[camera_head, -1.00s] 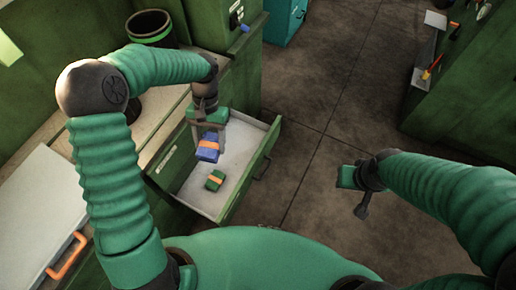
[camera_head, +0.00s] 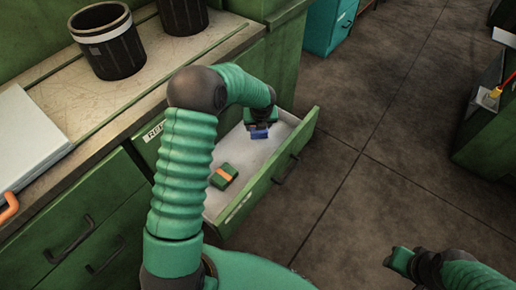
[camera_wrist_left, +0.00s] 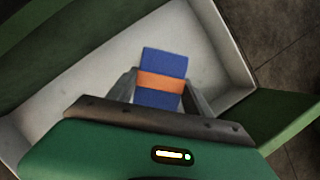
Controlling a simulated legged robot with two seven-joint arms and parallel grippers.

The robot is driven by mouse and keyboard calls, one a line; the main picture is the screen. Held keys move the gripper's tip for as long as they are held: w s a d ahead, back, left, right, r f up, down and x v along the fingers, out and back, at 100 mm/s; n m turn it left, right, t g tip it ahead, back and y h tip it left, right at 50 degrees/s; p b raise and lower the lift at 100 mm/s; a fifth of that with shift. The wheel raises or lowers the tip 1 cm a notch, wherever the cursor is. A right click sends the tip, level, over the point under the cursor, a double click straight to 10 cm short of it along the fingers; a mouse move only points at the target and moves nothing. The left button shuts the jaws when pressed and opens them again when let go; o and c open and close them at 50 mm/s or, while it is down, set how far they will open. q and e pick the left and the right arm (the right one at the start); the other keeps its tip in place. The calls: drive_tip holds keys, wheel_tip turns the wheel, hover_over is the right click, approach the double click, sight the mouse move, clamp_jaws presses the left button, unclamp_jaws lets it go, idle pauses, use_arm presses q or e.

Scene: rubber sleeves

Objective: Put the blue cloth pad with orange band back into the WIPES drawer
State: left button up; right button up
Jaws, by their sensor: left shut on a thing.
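The blue cloth pad with orange band (camera_head: 259,134) is in my left gripper (camera_head: 262,125), inside the open drawer (camera_head: 297,153) toward its back right. In the left wrist view the pad (camera_wrist_left: 160,65) sits between the two fingers (camera_wrist_left: 160,90), its orange band across the middle. The white drawer floor (camera_wrist_left: 110,55) shows around it; I cannot tell whether the pad touches the floor. The label on the drawer front is too small to read. My right gripper (camera_head: 400,261) is at the lower right over the floor, away from the drawer; its jaw state is unclear.
A green pad with an orange band (camera_head: 223,176) lies in the drawer's near part. Dark bins (camera_head: 110,48) and a white case (camera_head: 25,140) stand on the worktop. Shut drawers (camera_head: 80,215) are at lower left. The floor to the right is open.

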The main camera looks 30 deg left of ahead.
sight(260, 133)
use_arm(q)
wheel_tip(260, 133, down, 9)
drive_tip(key=b, duration=0.4)
drive_tip(key=shift+s+a+r, duration=0.1)
drive_tip(key=shift+f, duration=0.2)
drive_tip(key=shift+c, duration=0.7)
drive_tip(key=shift+r, duration=0.15)
drive_tip(key=o, duration=1.4)
drive_tip(key=shift+o, duration=0.2)
drive_tip(key=shift+r, duration=0.1)
drive_tip(key=p+v, duration=0.5)
drive_tip(key=v, duration=0.7)
